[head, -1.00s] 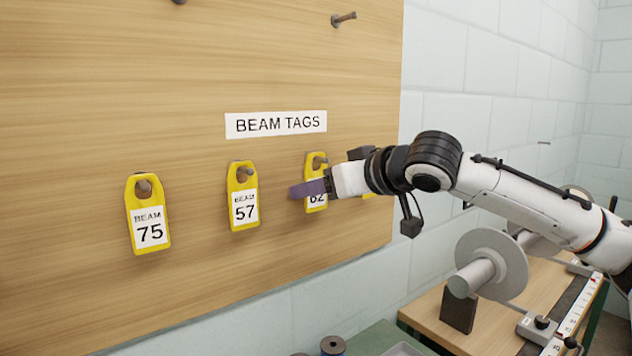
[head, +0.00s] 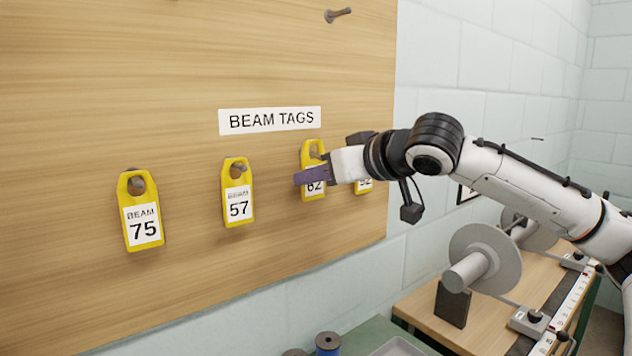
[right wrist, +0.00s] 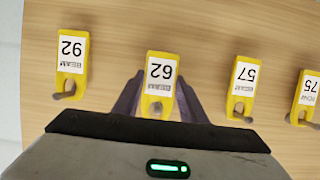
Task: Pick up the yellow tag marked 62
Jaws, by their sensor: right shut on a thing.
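The yellow tag marked 62 (head: 307,156) hangs on the wooden board; it also shows in the right wrist view (right wrist: 161,70), upside down there. My right gripper (head: 303,178) reaches it from the right in the head view, its purple finger crossing the front of the tag and partly covering the number. In the right wrist view my right gripper (right wrist: 159,86) has one finger on each side of the tag and is shut on it. The tag's peg (right wrist: 156,106) still shows at its hole. My left gripper is not in view.
Yellow tags 57 (head: 237,175) and 75 (head: 131,190) hang to the left. Tag 92 (right wrist: 72,48) hangs close on the other side, partly behind my gripper in the head view. A BEAM TAGS sign (head: 270,120) is above. A bench with spools (head: 485,260) stands at lower right.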

